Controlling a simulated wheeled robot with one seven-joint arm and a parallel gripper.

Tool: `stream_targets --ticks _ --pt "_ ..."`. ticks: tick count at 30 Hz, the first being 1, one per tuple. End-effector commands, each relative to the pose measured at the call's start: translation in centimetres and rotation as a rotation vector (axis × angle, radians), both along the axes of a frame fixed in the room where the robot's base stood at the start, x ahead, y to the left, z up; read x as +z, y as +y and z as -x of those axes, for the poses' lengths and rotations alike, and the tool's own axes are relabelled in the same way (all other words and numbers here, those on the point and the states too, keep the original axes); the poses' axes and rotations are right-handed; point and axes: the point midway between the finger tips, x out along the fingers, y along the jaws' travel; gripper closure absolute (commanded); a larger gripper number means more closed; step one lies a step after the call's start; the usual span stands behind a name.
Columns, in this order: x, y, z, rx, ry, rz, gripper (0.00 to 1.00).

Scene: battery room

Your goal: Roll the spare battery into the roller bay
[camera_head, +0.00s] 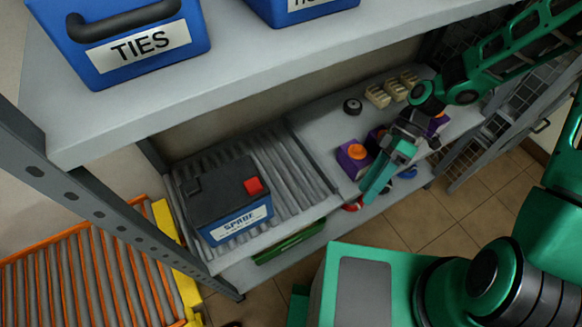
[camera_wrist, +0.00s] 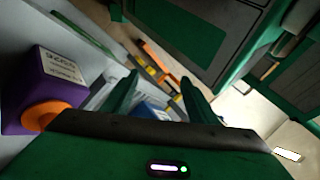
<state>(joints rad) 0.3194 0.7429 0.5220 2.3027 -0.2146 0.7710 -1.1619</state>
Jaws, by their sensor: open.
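The spare battery (camera_head: 225,205), dark grey on top with a red terminal cover and a blue front labelled SPARE, stands upright on grey rollers (camera_head: 292,165) set in the lower shelf. Another roller bed (camera_head: 85,275), orange-framed with a yellow end, lies at the lower left. I cannot tell which roller bed is the bay. My gripper (camera_head: 378,185) is to the right of the battery, apart from it, beside purple blocks. In the wrist view my gripper (camera_wrist: 160,92) has its fingers apart, and a small blue and white patch, perhaps the battery, shows between them.
A purple block with an orange knob (camera_wrist: 45,88) is close to my gripper. Pale blocks (camera_head: 378,96) and a black wheel (camera_head: 352,106) sit behind. The upper shelf (camera_head: 220,85) with blue bins (camera_head: 125,35) overhangs the battery. A grey post (camera_head: 90,200) stands at left.

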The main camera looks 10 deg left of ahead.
Motion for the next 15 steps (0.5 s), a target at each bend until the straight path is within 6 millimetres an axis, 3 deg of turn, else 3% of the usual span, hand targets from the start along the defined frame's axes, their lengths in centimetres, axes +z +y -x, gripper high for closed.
stream_targets --ticks 7,15 --pt "-1.3 8.6 2.0 0.155 0.009 -0.406 0.47" --pt "0.4 16.6 3.3 0.218 -0.043 -0.835 0.47"
